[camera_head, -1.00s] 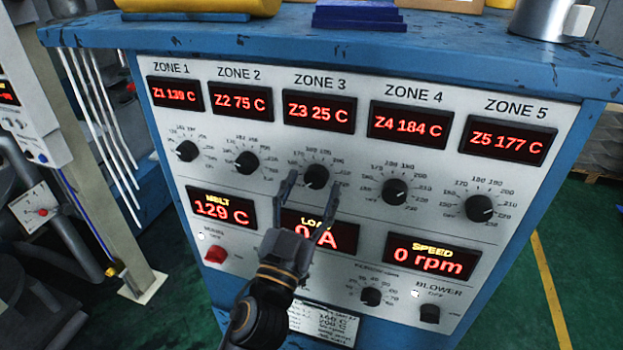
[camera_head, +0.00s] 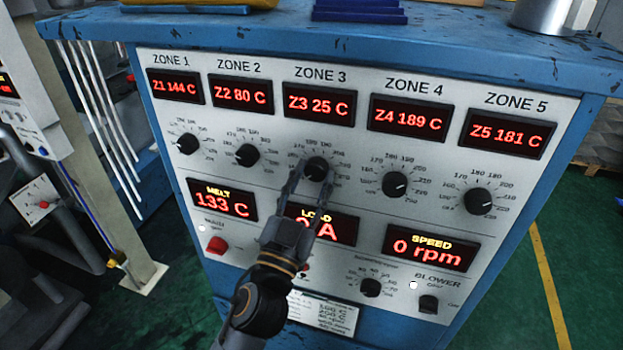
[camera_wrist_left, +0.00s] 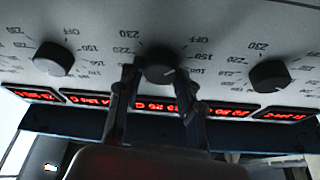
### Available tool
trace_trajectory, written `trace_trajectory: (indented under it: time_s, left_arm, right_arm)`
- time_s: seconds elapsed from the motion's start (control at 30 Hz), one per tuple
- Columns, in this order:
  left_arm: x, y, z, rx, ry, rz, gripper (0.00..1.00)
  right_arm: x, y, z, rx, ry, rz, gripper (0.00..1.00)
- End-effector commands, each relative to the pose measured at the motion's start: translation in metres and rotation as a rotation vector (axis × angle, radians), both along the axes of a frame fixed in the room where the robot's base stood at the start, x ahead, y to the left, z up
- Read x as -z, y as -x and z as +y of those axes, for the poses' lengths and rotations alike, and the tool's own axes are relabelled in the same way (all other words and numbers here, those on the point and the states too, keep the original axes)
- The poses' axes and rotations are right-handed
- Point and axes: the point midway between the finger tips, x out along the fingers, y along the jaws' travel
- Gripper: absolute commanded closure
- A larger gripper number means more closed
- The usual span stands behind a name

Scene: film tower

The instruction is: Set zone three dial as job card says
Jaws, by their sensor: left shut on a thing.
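The zone three dial (camera_head: 317,168) is a black knob under the Z3 display (camera_head: 319,104), which reads 25 C. My left gripper (camera_head: 313,178) is shut on this dial, one finger on each side. In the left wrist view the dial (camera_wrist_left: 160,68) sits between the two fingers (camera_wrist_left: 158,82), and the picture is upside down. The dial's pointer is hard to read. The job card (camera_head: 322,314) is a white label low on the panel, partly hidden by my arm, its text too small to read. My right gripper is not in view.
Neighbouring dials for zone 2 (camera_head: 247,155) and zone 4 (camera_head: 395,184) stand on either side. A red knob (camera_head: 217,245) is lower left; the blower switch (camera_head: 428,304) is lower right. My forearm partly covers the load display (camera_head: 335,226).

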Motion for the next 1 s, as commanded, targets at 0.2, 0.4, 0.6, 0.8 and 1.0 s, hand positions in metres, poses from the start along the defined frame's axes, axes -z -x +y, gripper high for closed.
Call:
trace_trajectory:
  time_s: [0.2,0.4,0.6,0.8,1.0]
  left_arm:
    - [-0.003,-0.001,0.001,0.001,-0.123,-0.038,0.95]
    - [-0.004,-0.001,0.002,0.001,-0.294,-0.093,0.95]
    - [-0.005,-0.001,0.003,0.002,-0.476,-0.152,0.95]
    - [-0.004,-0.002,0.005,0.001,-0.648,-0.209,0.95]
    - [-0.003,-0.002,0.005,0.0,-0.789,-0.256,0.95]
  right_arm:
    - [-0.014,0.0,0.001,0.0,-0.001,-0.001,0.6]
    - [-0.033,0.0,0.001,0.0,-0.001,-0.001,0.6]
    - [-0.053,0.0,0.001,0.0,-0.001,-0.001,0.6]
    - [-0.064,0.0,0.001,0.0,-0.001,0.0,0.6]
    - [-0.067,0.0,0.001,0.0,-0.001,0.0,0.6]
